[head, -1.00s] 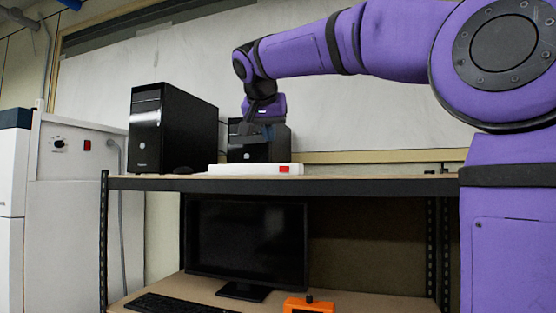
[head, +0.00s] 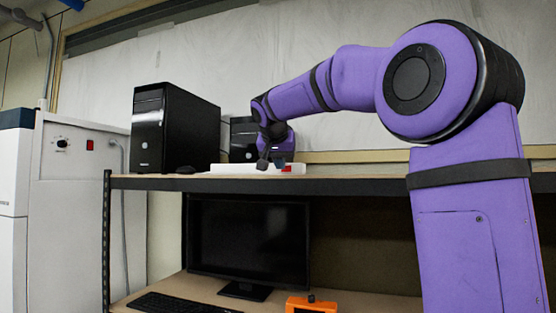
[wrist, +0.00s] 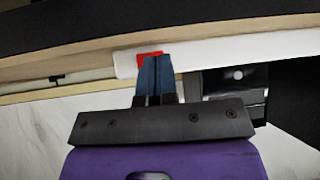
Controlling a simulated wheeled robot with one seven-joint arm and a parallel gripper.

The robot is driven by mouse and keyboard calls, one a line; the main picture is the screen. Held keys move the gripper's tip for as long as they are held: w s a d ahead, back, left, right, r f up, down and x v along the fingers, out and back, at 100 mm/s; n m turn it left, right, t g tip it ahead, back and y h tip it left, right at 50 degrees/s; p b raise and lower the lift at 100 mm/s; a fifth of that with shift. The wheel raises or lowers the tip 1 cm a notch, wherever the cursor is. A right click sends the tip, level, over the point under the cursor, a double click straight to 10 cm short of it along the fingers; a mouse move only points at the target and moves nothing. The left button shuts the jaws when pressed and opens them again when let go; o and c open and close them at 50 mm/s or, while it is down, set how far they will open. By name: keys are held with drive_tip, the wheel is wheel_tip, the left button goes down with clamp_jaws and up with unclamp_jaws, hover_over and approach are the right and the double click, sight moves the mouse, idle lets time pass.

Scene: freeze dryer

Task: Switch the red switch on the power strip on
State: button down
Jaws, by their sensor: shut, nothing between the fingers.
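The white power strip (head: 235,168) lies on the upper shelf near its front edge. Its red switch (head: 293,169) is at the right end in the head view. The red switch also shows in the wrist view (wrist: 144,57), partly covered by my fingertips. My gripper (head: 269,162) is shut and empty, with its fingers pointing down at the strip beside the red switch. In the wrist view the closed blue fingers (wrist: 155,62) overlap the switch. I cannot tell whether they touch it, and the switch's position is not clear.
A large black computer tower (head: 175,130) stands left on the upper shelf (head: 350,185), and a smaller one (head: 241,140) stands behind the strip and my gripper. A monitor (head: 248,240), keyboard (head: 180,303) and orange item (head: 311,304) are on the lower level. The upper shelf's right part looks clear.

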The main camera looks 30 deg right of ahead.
drive_tip(key=shift+w+d, duration=0.15)
drive_tip(key=shift+w+d, duration=0.2)
drive_tip(key=shift+w, duration=0.15)
drive_tip(key=shift+s+d, duration=0.1)
drive_tip(key=shift+s, duration=0.05)
idle(0.3)
drive_tip(key=shift+s+d, duration=0.3)
drive_tip(key=shift+s, duration=0.25)
drive_tip(key=shift+s, duration=0.1)
